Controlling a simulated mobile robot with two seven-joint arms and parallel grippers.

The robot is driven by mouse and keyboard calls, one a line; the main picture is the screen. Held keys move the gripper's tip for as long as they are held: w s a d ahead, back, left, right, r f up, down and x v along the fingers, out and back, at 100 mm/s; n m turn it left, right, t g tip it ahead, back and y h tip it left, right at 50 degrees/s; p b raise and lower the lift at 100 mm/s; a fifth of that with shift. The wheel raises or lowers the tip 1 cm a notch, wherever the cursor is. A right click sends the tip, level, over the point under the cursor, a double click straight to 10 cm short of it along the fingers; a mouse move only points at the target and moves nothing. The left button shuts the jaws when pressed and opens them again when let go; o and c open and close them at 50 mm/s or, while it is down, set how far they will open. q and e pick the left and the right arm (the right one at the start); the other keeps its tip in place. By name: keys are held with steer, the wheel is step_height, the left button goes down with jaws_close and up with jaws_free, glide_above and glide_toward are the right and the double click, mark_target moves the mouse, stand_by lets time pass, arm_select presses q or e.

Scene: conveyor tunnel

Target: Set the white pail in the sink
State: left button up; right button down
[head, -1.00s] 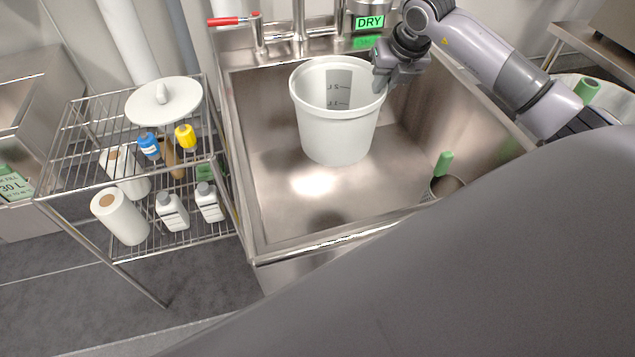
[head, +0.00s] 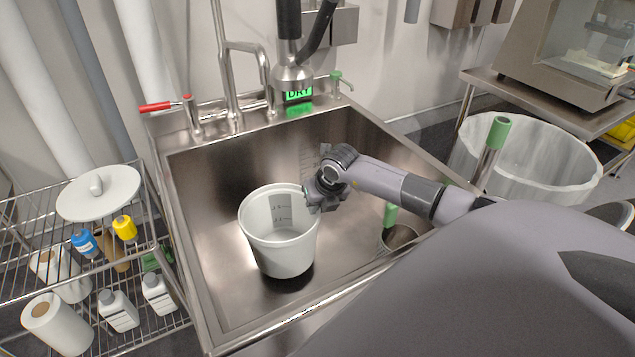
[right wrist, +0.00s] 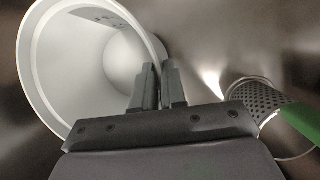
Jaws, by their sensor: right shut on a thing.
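The white pail (head: 283,247) is upright and empty inside the steel sink (head: 212,300), in its left-front part. Whether its base touches the sink floor I cannot tell for sure. My right gripper (head: 318,200) is shut on the pail's right rim. In the right wrist view the two fingers (right wrist: 158,88) pinch the wall of the pail (right wrist: 45,75), whose open mouth faces the camera. My left gripper is not in view.
A perforated cup with a green handle (head: 391,216) stands in the sink's right part. A faucet (head: 293,78) hangs over the back. A wire rack (head: 150,215) with a white lid (head: 98,196) and bottles stands left. A large white tub (head: 540,165) is at right.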

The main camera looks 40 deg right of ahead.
step_height(320, 180, down, 4)
steer(key=shift+r, duration=0.2)
steer(key=c, duration=1.2)
jaws_free()
steer(key=p+v, duration=0.1)
steer(key=v, duration=1.1)
